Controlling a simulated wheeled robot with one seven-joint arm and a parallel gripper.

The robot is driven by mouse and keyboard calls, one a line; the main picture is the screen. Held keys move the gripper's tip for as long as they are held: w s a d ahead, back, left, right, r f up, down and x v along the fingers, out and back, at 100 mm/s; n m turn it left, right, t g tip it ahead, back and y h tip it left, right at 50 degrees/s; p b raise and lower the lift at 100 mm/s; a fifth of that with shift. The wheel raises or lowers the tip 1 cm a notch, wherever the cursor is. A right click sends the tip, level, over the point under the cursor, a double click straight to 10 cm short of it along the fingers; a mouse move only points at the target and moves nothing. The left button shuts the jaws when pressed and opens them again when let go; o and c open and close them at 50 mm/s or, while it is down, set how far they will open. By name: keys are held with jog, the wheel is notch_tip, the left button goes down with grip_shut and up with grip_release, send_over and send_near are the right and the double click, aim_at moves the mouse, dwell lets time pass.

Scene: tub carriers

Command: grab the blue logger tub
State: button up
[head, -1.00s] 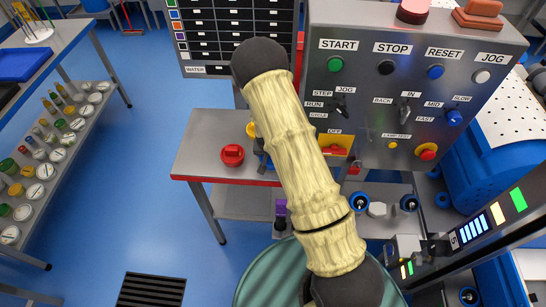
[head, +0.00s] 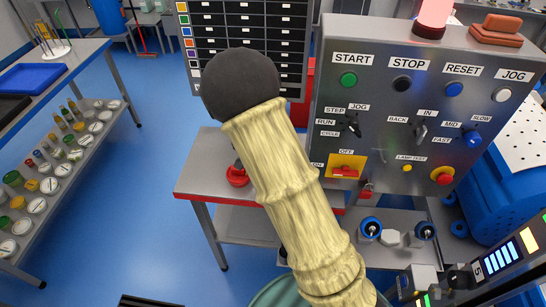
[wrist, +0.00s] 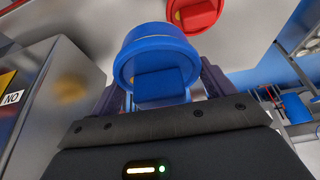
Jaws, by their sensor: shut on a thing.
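The blue logger tub (wrist: 152,48), with a round lid and a squared blue block on its near side, fills the upper middle of the wrist view. My gripper (wrist: 161,88) is shut on it, one dark finger at each side. In the head view my gripper and the blue tub are hidden behind my pale arm. A red tub (wrist: 194,14) stands just beyond the blue one; it also shows in the head view (head: 237,176) on the grey bench (head: 205,163), left of my arm.
A control panel (head: 415,110) with buttons and switches rises close at the right of the bench. A label board (head: 245,30) stands behind. A rack of small jars (head: 92,132) is at the left. Blue floor (head: 160,190) lies open between rack and bench.

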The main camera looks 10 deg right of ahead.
jog(key=w+a+b, duration=0.2)
jog(key=w+a, duration=0.1)
jog(key=a, duration=0.8)
jog(key=shift+w+a+b, duration=0.15)
jog(key=shift+w+b, duration=0.15)
jog(key=shift+w, duration=0.05)
